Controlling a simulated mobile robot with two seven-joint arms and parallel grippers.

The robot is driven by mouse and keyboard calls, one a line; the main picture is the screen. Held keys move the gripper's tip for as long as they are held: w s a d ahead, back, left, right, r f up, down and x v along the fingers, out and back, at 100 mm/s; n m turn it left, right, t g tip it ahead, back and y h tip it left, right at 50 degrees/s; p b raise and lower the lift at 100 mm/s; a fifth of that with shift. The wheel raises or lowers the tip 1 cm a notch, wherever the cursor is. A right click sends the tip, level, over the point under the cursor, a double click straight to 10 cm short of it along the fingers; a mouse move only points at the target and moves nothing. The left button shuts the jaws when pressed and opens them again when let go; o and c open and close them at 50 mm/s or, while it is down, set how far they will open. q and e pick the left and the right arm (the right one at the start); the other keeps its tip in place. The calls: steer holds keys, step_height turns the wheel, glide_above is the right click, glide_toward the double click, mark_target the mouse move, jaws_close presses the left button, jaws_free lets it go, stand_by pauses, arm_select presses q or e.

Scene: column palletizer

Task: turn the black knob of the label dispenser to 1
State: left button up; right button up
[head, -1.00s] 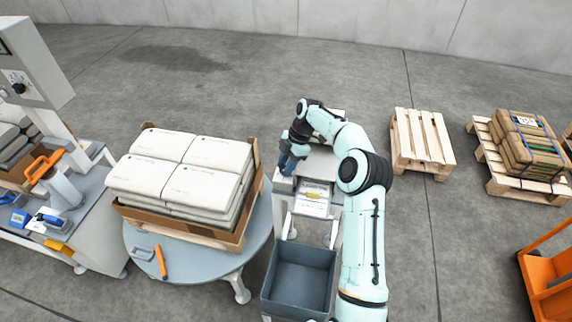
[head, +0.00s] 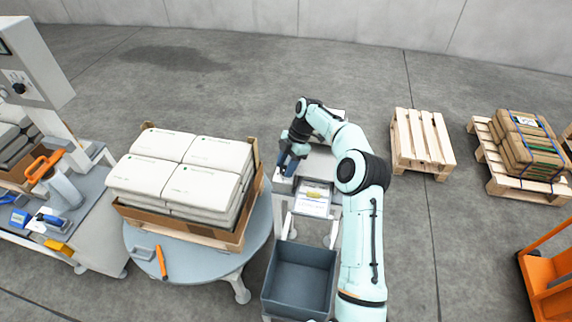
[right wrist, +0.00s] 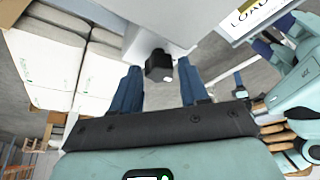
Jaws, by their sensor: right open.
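The label dispenser (head: 284,186) is a pale box on a small stand just right of the round table. Its black knob (right wrist: 158,66) shows in the right wrist view, sticking out of the pale housing (right wrist: 165,28). My right gripper (right wrist: 159,74) is open, with one blue finger on each side of the knob and visible gaps between. I cannot tell how deep the knob sits between the fingers. In the head view my right gripper (head: 287,162) is at the dispenser and hides the knob. The number the knob points to is not readable. My left gripper is out of view.
A round table (head: 190,258) holds a carton of white sacks (head: 195,165) left of the dispenser. A dark bin (head: 300,278) stands in front. A console with another black knob (head: 18,88) is far left. An empty pallet (head: 421,140) is to the right.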

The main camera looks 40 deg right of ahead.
steer(key=v, duration=0.7)
steer(key=shift+r, duration=0.2)
steer(key=shift+s+d, duration=0.1)
